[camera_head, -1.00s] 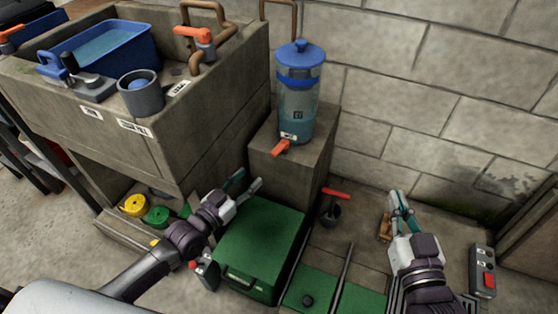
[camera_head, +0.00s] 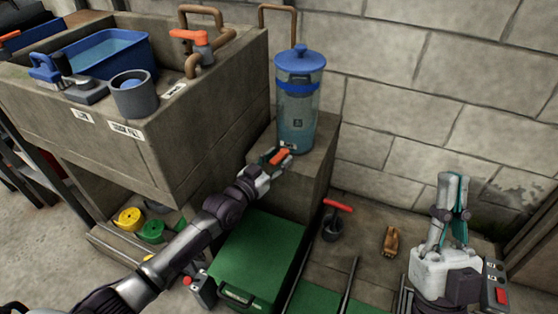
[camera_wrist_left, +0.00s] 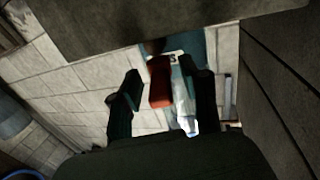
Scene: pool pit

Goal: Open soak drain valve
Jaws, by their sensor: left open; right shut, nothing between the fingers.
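A clear tank (camera_head: 296,108) with a blue lid stands on a concrete block. A small orange-red tap handle (camera_head: 280,156) sits low on its front. My left gripper (camera_head: 272,161) is at this handle, with open fingers. In the left wrist view the red handle (camera_wrist_left: 160,82) shows between the two fingertips of my left gripper (camera_wrist_left: 160,92), with gaps at the sides; I see no grip on it. The tap's body is partly hidden by the gripper. My right gripper (camera_head: 453,184) is shut and empty, pointing up at the lower right, away from the tank.
The concrete block (camera_head: 318,170) supports the tank beside the concrete sink (camera_head: 205,120). A green case (camera_head: 262,250) lies below my left arm. A red-handled floor valve (camera_head: 338,206) and a brown object (camera_head: 391,241) are to the right. A stone wall closes the back.

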